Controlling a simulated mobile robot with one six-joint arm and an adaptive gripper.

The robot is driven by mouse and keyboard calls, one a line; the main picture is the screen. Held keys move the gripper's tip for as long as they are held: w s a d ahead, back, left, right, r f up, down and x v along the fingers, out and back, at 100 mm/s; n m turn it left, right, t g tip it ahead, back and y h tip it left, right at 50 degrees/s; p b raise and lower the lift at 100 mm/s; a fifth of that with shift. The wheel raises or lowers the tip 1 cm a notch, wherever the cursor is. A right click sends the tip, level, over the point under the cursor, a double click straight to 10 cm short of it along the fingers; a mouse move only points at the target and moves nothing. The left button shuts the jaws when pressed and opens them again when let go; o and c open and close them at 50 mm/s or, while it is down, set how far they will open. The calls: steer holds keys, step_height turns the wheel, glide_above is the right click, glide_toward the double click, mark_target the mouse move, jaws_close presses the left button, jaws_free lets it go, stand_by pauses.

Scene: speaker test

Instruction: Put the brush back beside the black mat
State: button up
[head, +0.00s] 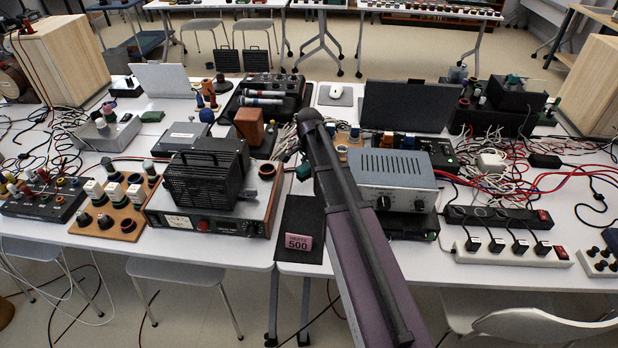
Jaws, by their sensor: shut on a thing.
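My arm rises from the bottom centre of the head view and reaches over the front edge of the table. My gripper is not clearly seen; the arm hides the area behind it. The black mat (297,212) lies at the table's front edge, just left of my arm, with a pink label (299,242) reading "HERTZ 500" on it. I cannot make out the brush. A small dark green thing (303,171) shows beside my arm, above the mat; I cannot tell what it is.
A wooden-sided amplifier (216,222) with a black caged unit stands left of the mat. A grey metal box (392,178) is right of my arm. A small clear strip (255,258) runs along the front edge.

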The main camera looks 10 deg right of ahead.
mark_target(309, 176)
steer(key=shift+f, duration=0.1)
steer(key=shift+f+b, duration=1.85)
steer(key=shift+b, duration=0.05)
steer(key=shift+f, duration=0.1)
steer(key=o, duration=1)
steer(key=shift+r, duration=0.2)
step_height(309, 176, up, 12)
steer(key=p, duration=1.2)
steer(key=shift+s, duration=0.1)
